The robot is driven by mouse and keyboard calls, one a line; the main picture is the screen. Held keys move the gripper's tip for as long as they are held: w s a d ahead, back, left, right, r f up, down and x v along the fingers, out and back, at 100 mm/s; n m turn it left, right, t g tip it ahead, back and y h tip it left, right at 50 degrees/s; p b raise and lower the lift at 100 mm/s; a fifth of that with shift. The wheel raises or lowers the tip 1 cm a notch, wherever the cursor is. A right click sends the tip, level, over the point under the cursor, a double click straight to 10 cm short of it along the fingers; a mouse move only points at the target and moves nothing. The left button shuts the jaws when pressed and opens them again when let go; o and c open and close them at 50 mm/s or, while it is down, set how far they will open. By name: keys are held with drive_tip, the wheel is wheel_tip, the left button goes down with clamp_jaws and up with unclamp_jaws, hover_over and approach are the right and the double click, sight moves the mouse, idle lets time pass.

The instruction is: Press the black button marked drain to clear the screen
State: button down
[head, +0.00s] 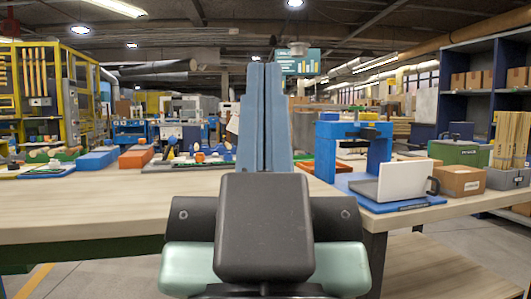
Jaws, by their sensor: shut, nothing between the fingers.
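I see no black button that I can read as marked drain. A teal screen (298,63) with pale bars and lines of text hangs in the back, above and behind the workbench; its text is too small to read. My gripper (264,75) stands in the middle of the head view, its two long blue-grey fingers together, pointing up and away, with nothing between them. My dark arm parts below it hide the bench's middle front. The gripper's fingers overlap the screen's left side in the picture, and the screen is far behind them.
The pale wooden workbench (90,215) spans the view, with bare front left. A blue frame (376,160) and white box (390,181) stand right, near a green case (456,152) and cartons. Blue (95,161) and orange blocks (136,158) lie left. Shelving stands far right.

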drive_tip(key=shift+r, duration=0.15)
idle(0.4)
wheel_tip(320, 180, up, 46)
drive_tip(key=p, duration=4.5)
drive_tip(key=shift+f+p, duration=0.25)
drive_tip(key=shift+p, duration=0.15)
